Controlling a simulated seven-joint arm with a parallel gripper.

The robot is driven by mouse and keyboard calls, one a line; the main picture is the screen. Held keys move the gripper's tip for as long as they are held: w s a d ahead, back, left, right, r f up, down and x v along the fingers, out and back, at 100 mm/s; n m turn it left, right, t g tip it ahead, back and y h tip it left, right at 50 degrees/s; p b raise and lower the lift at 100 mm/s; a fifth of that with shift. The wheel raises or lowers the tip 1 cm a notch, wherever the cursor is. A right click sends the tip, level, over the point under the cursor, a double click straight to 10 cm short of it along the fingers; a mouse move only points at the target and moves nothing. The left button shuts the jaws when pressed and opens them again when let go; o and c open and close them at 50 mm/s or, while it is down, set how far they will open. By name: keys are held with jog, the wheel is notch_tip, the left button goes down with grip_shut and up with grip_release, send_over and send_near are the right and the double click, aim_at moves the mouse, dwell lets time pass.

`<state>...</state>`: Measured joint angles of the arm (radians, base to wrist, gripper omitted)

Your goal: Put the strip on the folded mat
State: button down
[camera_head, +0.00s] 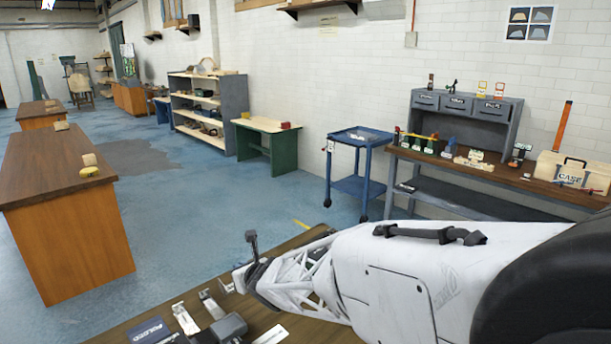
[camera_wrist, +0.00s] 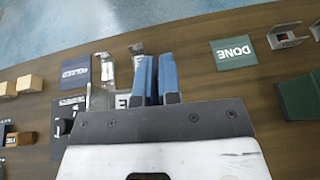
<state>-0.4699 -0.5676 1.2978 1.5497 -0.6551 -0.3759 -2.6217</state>
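The dark blue folded mat (camera_head: 150,332) lies near the table's front edge; its lettering also shows in the wrist view (camera_wrist: 75,72). A flat pale metal piece (camera_head: 185,318), which looks like the strip, lies just right of the mat; it also shows in the wrist view (camera_wrist: 106,70). A bent metal piece (camera_head: 212,305) lies to its right. My gripper (camera_wrist: 156,58) has two blue fingers close together over the table, right of the metal pieces. No object shows clearly between them, and whether they touch at the tips is unclear. Part of a white label is hidden behind them.
A green DONE mat (camera_wrist: 235,52) lies to the right, with a metal bracket (camera_wrist: 287,36) and a dark green block (camera_wrist: 300,97) beyond it. Wooden blocks (camera_wrist: 28,83) sit at the left. A dark grey tool (camera_head: 230,325) stands by the strip. Bare wood separates the fingers from the DONE mat.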

jog(key=w+d+r+m+h, duration=0.1)
jog(key=w+d, duration=0.3)
jog(key=d, duration=0.2)
jog(key=w+d+r+m+t+h, duration=0.1)
jog(key=w+d+r+h, duration=0.1)
jog(key=w+d, duration=0.3)
jog(key=w+d+r+m+t+h, duration=0.1)
jog(key=w+d+r+m, duration=0.1)
jog(key=w+d, duration=0.3)
jog(key=shift+w+d, duration=0.2)
jog(key=shift+d, duration=0.85)
jog(key=w+d+r+m+h, duration=0.2)
jog(key=w+d, duration=0.1)
jog(key=d, duration=0.6)
jog(key=w+d+r+m+t+h, duration=0.1)
jog(key=w+d+r+m+h, duration=0.1)
jog(key=d, duration=0.8)
jog(key=shift+w+r+h, duration=0.3)
jog(key=shift+w+h, duration=0.1)
jog(key=shift+w, duration=0.25)
jog(key=shift+a, duration=0.1)
